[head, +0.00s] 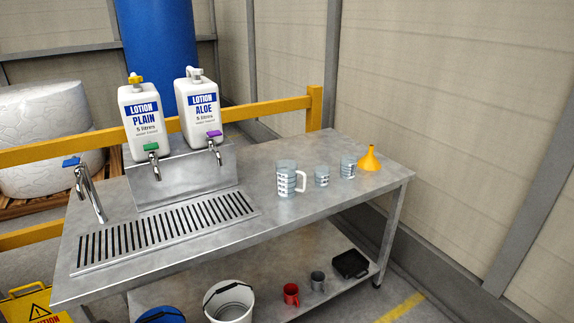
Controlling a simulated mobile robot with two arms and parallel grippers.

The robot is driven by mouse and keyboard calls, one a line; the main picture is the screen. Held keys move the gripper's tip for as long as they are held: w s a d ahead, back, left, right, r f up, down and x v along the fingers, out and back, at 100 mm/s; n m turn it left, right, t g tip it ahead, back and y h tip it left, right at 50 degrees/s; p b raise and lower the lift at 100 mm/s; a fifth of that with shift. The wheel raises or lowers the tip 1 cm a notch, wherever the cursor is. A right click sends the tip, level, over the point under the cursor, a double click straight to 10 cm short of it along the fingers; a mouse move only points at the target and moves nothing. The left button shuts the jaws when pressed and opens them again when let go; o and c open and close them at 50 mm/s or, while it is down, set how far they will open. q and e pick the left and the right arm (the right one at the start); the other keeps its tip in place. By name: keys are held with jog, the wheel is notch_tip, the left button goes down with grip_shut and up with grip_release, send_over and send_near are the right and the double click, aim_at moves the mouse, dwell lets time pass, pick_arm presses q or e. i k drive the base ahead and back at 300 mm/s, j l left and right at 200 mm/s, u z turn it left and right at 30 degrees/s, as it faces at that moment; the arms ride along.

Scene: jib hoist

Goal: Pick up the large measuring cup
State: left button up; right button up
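The large measuring cup (286,179) stands upright on the steel table, right of the drain grate. It is a clear grey cup with dark markings and a white handle on its right side. Two smaller measuring cups stand to its right: a small one (321,177) and a middle-sized one (348,167). Neither of my grippers shows in the head view, and nothing touches the large cup.
The steel table (240,245) also bears a yellow funnel (370,159), a slotted drain grate (165,232), taps and two lotion containers (143,118) (202,105). Below are a white bucket (230,302), mugs and a black tray (350,264). The tabletop before the cups is clear.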

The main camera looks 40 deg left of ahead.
aim_at(349, 163)
jog(key=u, duration=0.9)
jog(key=i+l+u, duration=0.1)
jog(key=i+l, duration=0.4)
jog(key=l, duration=0.1)
